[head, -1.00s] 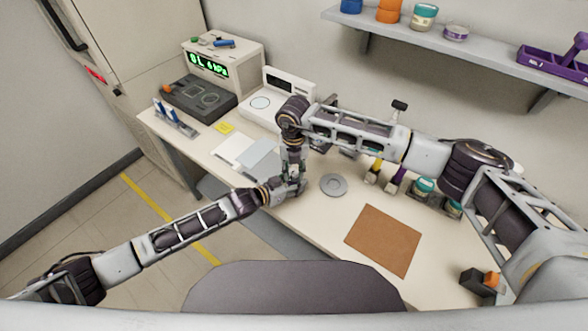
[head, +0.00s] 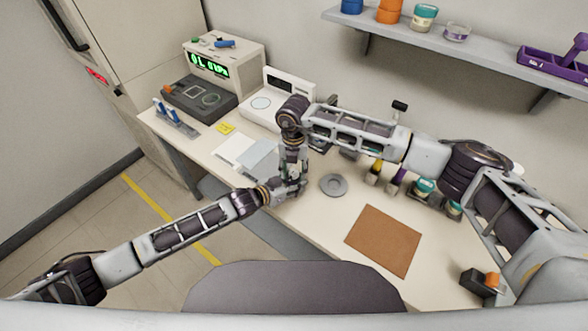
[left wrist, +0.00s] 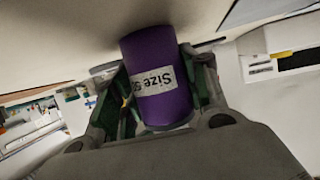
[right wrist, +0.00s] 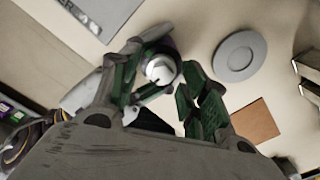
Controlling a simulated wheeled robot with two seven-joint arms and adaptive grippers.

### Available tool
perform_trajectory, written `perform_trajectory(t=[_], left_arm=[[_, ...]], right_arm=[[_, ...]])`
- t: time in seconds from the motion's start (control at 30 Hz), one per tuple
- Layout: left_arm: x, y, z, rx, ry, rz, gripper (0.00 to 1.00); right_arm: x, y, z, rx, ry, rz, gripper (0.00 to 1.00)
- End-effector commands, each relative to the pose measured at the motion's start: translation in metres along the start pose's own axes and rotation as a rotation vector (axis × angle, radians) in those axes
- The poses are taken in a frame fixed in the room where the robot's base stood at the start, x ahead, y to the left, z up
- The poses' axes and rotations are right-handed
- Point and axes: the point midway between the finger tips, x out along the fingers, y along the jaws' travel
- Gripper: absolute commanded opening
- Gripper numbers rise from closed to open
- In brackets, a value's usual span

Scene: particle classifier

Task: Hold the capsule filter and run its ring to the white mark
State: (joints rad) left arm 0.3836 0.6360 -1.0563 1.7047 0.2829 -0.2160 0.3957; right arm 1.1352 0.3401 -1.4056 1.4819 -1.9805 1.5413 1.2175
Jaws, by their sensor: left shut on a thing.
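The capsule filter shows as a purple cylinder (left wrist: 158,85) with a white "Size S…" label in the left wrist view. My left gripper (left wrist: 160,100) is shut around its sides. In the right wrist view a pale round end (right wrist: 160,69), seemingly the filter's, lies between the spread green fingers of my right gripper (right wrist: 163,88). A gap shows on the right finger's side; contact on the other side is unclear. In the head view my left gripper (head: 284,191) and right gripper (head: 296,180) meet above the desk's front edge. I cannot make out the ring or white mark.
A grey round disc (head: 334,185) and a brown mat (head: 384,240) lie on the desk to the right. Jars (head: 424,188) stand behind the mat. A box with a green display (head: 210,67) and a white device (head: 262,104) stand at the back left.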

Motion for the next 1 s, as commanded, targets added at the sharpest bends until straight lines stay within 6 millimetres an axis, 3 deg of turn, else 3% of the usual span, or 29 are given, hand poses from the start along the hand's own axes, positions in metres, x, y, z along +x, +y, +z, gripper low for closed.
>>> perform_trajectory(t=[0.53,1.0], left_arm=[[0.000,0.001,0.004,0.000,-0.006,0.000,0.00],[0.000,0.001,0.003,0.000,-0.004,0.001,0.00]], right_arm=[[-0.005,-0.001,0.000,0.001,0.002,-0.003,0.51],[-0.066,-0.001,0.001,0.000,-0.001,-0.001,0.51]])
